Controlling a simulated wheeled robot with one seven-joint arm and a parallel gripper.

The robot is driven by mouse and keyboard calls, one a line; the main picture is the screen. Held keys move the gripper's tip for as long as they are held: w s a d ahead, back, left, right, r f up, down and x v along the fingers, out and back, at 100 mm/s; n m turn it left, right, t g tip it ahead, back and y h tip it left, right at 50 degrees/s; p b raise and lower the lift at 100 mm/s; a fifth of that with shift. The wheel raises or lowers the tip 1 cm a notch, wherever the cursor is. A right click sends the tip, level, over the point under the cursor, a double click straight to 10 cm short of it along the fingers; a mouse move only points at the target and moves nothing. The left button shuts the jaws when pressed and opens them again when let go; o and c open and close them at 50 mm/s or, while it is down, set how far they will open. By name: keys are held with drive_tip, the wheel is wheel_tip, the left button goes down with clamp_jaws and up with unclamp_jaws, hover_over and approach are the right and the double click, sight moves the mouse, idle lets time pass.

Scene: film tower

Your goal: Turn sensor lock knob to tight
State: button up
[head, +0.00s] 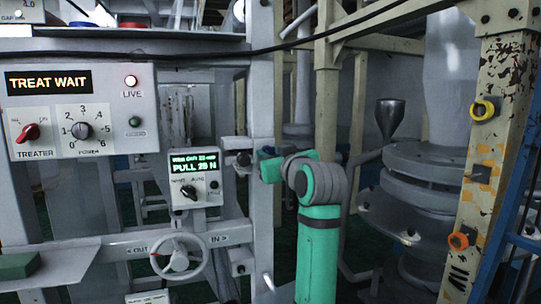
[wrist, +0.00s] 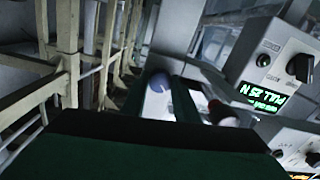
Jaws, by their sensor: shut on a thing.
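My gripper (head: 264,154) reaches to the grey post right of the small control box. In the wrist view its green fingers (wrist: 164,98) are closed around a rounded grey-blue knob (wrist: 158,82), which I take to be the sensor lock knob. In the head view a dark round part (head: 243,158) sits at the end of a short bar, just left of the fingertips. The fingers and wrist hide most of the knob there, and no tight mark is readable.
The small control box (head: 193,178) shows a green PULL reading and a black selector. Above left is the TREAT WAIT panel (head: 80,112). A handwheel (head: 180,258) stands below.

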drive_tip(key=m, duration=0.4)
drive_tip(key=shift+m, duration=0.3)
drive_tip(key=m, duration=0.4)
drive_tip(key=shift+m, duration=0.4)
drive_tip(key=shift+m+h, duration=0.3)
drive_tip(key=shift+m, duration=4)
drive_tip(key=shift+f, duration=0.1)
drive_tip(key=o, duration=1.1)
drive_tip(key=shift+c, duration=0.2)
